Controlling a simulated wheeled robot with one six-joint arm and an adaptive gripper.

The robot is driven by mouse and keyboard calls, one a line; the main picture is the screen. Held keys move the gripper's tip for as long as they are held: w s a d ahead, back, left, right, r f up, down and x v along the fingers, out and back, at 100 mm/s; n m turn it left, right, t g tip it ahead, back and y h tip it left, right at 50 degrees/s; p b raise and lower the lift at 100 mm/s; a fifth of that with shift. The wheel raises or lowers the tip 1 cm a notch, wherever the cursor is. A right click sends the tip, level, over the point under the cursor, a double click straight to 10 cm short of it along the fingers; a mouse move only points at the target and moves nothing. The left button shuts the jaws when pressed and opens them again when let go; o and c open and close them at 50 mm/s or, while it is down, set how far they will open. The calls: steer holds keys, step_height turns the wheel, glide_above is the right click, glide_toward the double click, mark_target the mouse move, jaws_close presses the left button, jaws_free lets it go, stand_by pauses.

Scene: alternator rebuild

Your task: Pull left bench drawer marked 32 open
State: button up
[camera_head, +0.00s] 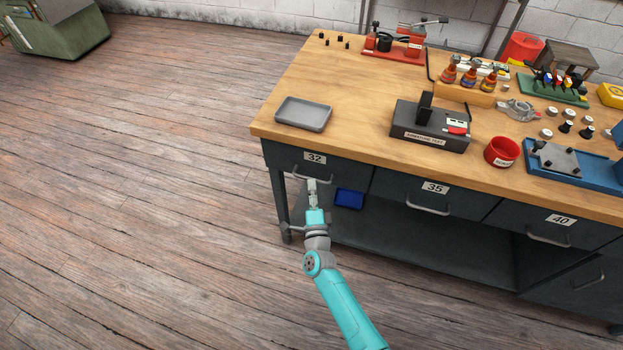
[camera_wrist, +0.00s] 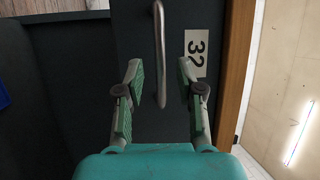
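The left bench drawer (camera_head: 348,171) has a dark front with a white label 32 (camera_head: 314,158) and looks shut, flush with the bench front. Its metal bar handle shows in the wrist view (camera_wrist: 160,55), running up and down in that picture beside the label (camera_wrist: 195,53). My gripper (camera_head: 312,184) is at the handle in the head view. In the wrist view my gripper (camera_wrist: 160,75) is open, with one green-padded finger on each side of the handle and gaps between. The fingers do not touch the bar. In the head view the gripper hides part of the handle.
Drawers marked 35 (camera_head: 435,188) and 40 (camera_head: 559,220) sit to the right, with handles. A blue bin (camera_head: 349,198) is on the shelf below. A grey tray (camera_head: 303,113) lies on the wooden benchtop above. The floor (camera_head: 150,200) left of the bench is clear.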

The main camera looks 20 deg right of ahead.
steer(key=shift+x, duration=1.95)
steer(key=shift+c, duration=0.2)
steer(key=shift+s, duration=0.1)
jaws_close()
